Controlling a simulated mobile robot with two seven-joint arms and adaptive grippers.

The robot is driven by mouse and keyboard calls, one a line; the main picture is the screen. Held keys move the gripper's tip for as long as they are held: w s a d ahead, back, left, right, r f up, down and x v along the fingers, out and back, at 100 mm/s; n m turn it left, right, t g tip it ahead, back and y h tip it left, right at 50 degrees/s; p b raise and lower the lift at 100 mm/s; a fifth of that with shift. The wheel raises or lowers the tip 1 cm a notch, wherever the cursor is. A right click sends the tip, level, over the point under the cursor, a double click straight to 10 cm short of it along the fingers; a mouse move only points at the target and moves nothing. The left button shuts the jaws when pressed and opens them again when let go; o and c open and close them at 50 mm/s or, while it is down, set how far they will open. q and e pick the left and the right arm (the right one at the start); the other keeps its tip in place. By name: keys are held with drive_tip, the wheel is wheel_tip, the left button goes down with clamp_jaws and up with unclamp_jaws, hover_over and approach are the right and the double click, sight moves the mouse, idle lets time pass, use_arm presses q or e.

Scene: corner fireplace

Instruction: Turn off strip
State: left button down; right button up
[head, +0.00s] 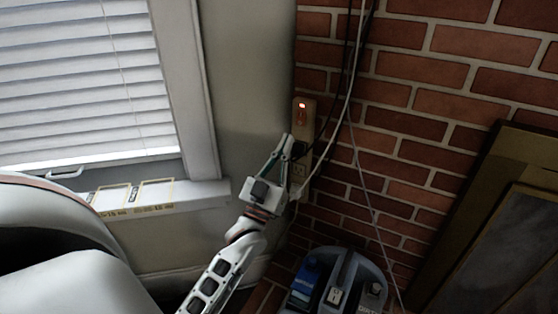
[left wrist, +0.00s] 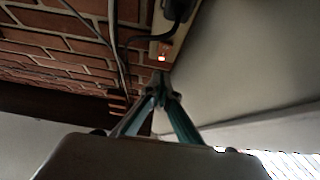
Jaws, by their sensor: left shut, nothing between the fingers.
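The power strip (head: 305,109) is a beige strip mounted upright on the brick wall beside the corner. A lit red-orange switch (head: 302,106) shows near its top, and the glow also shows in the left wrist view (left wrist: 162,58). Plugs and cables sit lower on the strip. My left gripper (head: 288,138) is shut and empty, its fingertips pointing up, just below and left of the switch in the head view. In the left wrist view the closed fingertips (left wrist: 166,92) are below the lit switch, apparently short of it. My right gripper is not in view.
Black and white cables (head: 349,90) hang down the brick wall (head: 430,105) beside the strip. A window with blinds (head: 80,75) and a sill are at left, with a white rounded chair-like object (head: 70,240) below. A grey-blue device (head: 338,285) stands low in front.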

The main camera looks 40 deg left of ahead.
sight(301, 119)
use_arm(q)
drive_tip(key=w, duration=0.3)
drive_tip(key=w+a, duration=0.1)
drive_tip(key=shift+w+a+r+b, duration=0.1)
drive_tip(key=shift+w+r+b, duration=0.2)
drive_tip(key=shift+w+b, duration=0.1)
drive_tip(key=shift+w, duration=0.3)
drive_tip(key=shift+w+a+r, duration=0.1)
drive_tip(key=shift+w, duration=0.1)
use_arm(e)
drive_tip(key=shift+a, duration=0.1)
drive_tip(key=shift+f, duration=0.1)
